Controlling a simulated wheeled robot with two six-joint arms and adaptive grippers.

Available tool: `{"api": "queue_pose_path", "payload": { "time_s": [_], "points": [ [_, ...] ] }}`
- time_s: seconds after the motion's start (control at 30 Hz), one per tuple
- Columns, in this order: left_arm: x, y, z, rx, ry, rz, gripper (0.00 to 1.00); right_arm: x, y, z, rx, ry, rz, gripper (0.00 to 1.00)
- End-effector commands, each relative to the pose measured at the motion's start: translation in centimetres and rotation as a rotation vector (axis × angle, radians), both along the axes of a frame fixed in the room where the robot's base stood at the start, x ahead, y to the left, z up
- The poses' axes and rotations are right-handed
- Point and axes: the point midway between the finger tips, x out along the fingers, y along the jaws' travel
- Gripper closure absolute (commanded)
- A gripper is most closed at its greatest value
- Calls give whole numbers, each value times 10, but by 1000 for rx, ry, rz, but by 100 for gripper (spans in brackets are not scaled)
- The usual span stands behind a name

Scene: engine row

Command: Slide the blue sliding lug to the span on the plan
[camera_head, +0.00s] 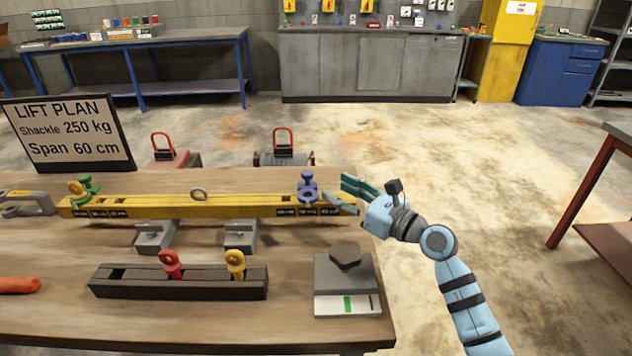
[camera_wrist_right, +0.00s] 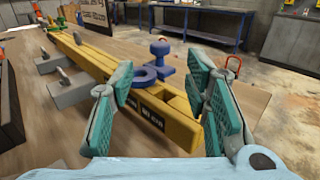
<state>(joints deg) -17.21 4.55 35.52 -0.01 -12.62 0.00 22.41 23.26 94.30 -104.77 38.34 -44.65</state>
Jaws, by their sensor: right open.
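The blue sliding lug (camera_head: 307,189) sits on the right part of the yellow spreader beam (camera_head: 235,206), by the span labels. It also shows in the right wrist view (camera_wrist_right: 161,62), ahead of the fingers. My right gripper (camera_head: 350,194) is open at the beam's right end, to the right of the lug and apart from it. In the right wrist view its two teal fingers (camera_wrist_right: 160,105) stand spread either side of the beam's end. The lift plan sign (camera_head: 67,134) reads "Shackle 250 kg" and "Span 60 cm". My left gripper is not in view.
A green and yellow shackle piece (camera_head: 84,188) is at the beam's left end. A dark rack (camera_head: 180,281) holds a red shackle (camera_head: 171,264) and a yellow shackle (camera_head: 235,264). A scale (camera_head: 346,302) with a dark weight stands front right. Grey blocks support the beam.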

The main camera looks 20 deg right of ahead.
Motion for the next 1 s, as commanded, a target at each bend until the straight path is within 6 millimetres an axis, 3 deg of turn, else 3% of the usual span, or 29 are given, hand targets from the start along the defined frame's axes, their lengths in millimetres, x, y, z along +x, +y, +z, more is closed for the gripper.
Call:
{"api": "queue_pose_path", "payload": {
  "time_s": [0.1, 0.3, 0.67, 0.93, 1.0],
  "points": [
    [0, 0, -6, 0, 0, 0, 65, 31, 18, -1, 8, 0, -1, 57],
    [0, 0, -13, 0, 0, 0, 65, 62, 36, -2, 5, 2, -2, 57],
    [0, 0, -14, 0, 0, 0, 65, 70, 41, -1, 5, 3, -2, 57],
    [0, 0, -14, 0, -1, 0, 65, 70, 41, -1, 5, 3, -2, 97],
    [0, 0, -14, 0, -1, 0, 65, 70, 41, -1, 5, 3, -2, 100]
  ]
}}
